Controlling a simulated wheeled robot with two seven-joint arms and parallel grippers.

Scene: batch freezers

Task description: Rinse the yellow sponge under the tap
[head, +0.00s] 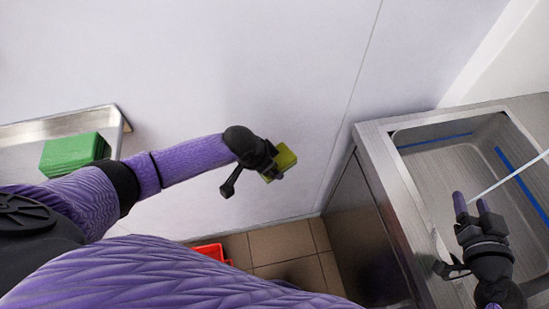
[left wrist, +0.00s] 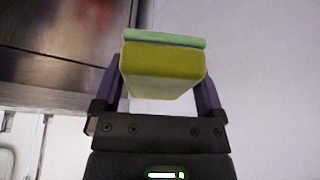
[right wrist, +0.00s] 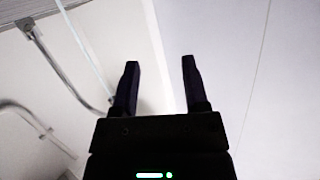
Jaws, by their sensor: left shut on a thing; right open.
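The yellow sponge (head: 285,160) is between the fingers of my left gripper (head: 278,168), in front of the wall and left of the sink. In the left wrist view the sponge (left wrist: 160,72) shows a yellow body with a green layer, and the gripper (left wrist: 160,85) is shut on it. My right gripper (head: 471,203) is open and empty over the metal sink (head: 377,150). In the right wrist view its two fingers (right wrist: 160,80) stand apart. A chrome pipe (right wrist: 68,72), which looks like part of the tap, shows there at the left.
A thin pale line (head: 515,172) crosses the sink near my right gripper; I cannot tell if it is water. A green block (head: 72,154) sits on a metal shelf (head: 118,112) at left. A red container (head: 212,251) is on the tiled floor. The sink's steel side (head: 360,235) stands between.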

